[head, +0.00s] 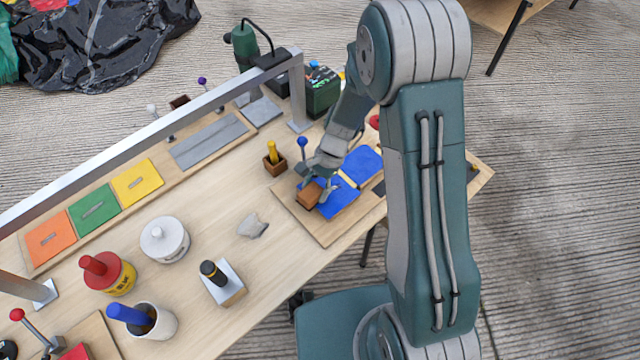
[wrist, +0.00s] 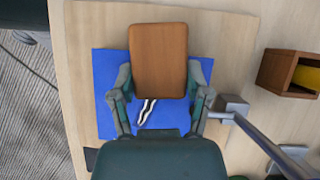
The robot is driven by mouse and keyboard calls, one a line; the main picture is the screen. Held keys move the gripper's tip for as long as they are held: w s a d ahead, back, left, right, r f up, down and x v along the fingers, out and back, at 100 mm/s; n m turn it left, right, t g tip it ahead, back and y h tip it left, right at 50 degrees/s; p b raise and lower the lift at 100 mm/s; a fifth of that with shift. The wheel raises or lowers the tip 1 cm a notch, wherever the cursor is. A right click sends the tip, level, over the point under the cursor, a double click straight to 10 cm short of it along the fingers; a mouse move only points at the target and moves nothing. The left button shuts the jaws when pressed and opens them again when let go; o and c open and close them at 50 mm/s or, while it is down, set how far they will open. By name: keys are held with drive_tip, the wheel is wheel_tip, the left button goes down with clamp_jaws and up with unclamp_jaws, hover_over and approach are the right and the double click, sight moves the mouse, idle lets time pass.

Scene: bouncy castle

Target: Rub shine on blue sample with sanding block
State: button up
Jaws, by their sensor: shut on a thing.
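My gripper (head: 320,188) is shut on a brown sanding block (head: 308,195), with one finger on each side of it in the wrist view (wrist: 160,85). The blue sample (head: 338,206) lies flat on a light wooden board. In the wrist view the block (wrist: 158,58) is over the blue sample (wrist: 112,68) and covers its middle. A white and dark streak (wrist: 146,112) shows on the blue just below the block, between the fingers. I cannot tell whether the block touches the sample.
A blue-knobbed rod (head: 302,143) rises close beside my gripper. A small brown box (head: 275,165) with a yellow handle stands left of the board. A grey stone (head: 252,226) lies nearby. A metal rail (head: 200,100) crosses above the table. Bare tabletop (head: 225,200) lies left of the board.

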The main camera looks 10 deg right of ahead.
drive_tip(key=shift+s, duration=0.1)
drive_tip(key=shift+r, duration=3)
drive_tip(key=shift+r, duration=0.1)
drive_tip(key=shift+r, duration=1.4)
